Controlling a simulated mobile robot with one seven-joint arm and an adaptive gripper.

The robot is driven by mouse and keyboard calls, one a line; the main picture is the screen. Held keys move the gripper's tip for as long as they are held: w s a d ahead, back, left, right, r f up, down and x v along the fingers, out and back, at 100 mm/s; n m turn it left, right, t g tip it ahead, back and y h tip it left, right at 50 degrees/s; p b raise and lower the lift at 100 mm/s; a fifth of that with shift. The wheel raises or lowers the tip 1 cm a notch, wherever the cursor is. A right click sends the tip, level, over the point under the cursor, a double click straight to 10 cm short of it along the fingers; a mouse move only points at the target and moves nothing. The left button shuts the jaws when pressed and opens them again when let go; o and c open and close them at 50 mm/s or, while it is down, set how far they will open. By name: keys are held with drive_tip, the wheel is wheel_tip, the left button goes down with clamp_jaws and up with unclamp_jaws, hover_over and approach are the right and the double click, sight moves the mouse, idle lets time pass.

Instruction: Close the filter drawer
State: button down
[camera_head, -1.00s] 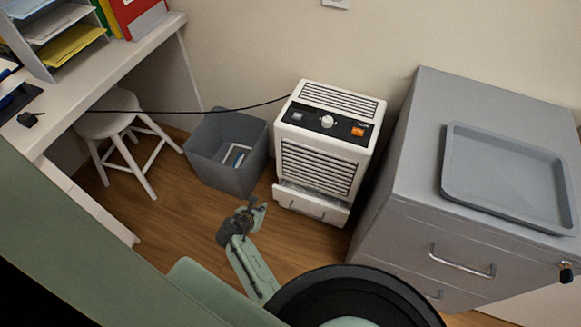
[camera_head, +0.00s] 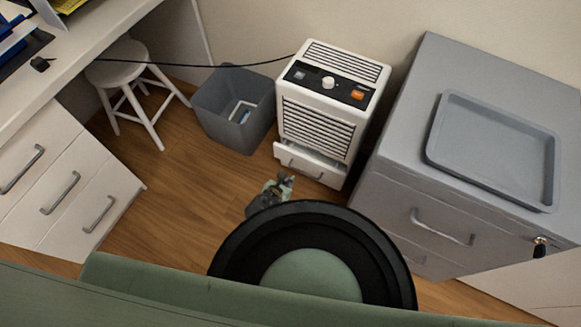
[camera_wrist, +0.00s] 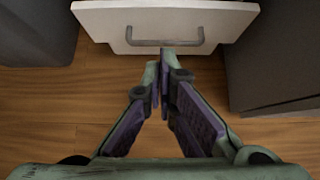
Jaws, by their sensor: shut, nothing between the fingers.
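The filter drawer (camera_head: 310,162) is at the bottom of a white appliance (camera_head: 325,110) and stands partly pulled out towards me. In the wrist view the drawer front (camera_wrist: 208,22) fills the top middle, with a grey bar handle (camera_wrist: 165,40). My gripper (camera_head: 286,180) is low over the floor, just in front of the drawer. In the wrist view its fingertips (camera_wrist: 160,62) are together and empty, just below the handle. I cannot tell whether they touch the drawer front. My own arm hides part of the gripper in the head view.
A grey bin (camera_head: 232,115) stands left of the appliance, and a grey cabinet (camera_head: 400,200) with a tray (camera_head: 490,150) stands close on its right. A white stool (camera_head: 125,75) and a desk with drawers (camera_head: 70,190) are at left. A black cable (camera_head: 190,66) runs to the appliance.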

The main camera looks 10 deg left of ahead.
sight(306, 160)
drive_tip(key=shift+w+d+r+b+x, duration=0.1)
drive_tip(key=shift+w+r+b+x, duration=0.2)
drive_tip(key=shift+b+x, duration=1.7)
drive_tip(key=shift+w+d+r+b+x, duration=0.1)
drive_tip(key=shift+w+r+b+x, duration=0.2)
drive_tip(key=shift+b+x, duration=1.7)
drive_tip(key=shift+w+d+r+b+x, duration=0.1)
drive_tip(key=shift+w+r+b+x, duration=0.2)
drive_tip(key=shift+b+x, duration=1.75)
drive_tip(key=shift+w+d+f+p, duration=0.1)
drive_tip(key=shift+w+f+p, duration=0.15)
drive_tip(key=shift+p, duration=0.3)
drive_tip(key=shift+w, duration=0.15)
drive_tip(key=shift+w+d+r+p, duration=0.15)
drive_tip(key=shift+w+p, duration=0.1)
drive_tip(key=shift+w, duration=0.2)
drive_tip(key=shift+w+d+p, duration=0.2)
drive_tip(key=shift+w, duration=0.45)
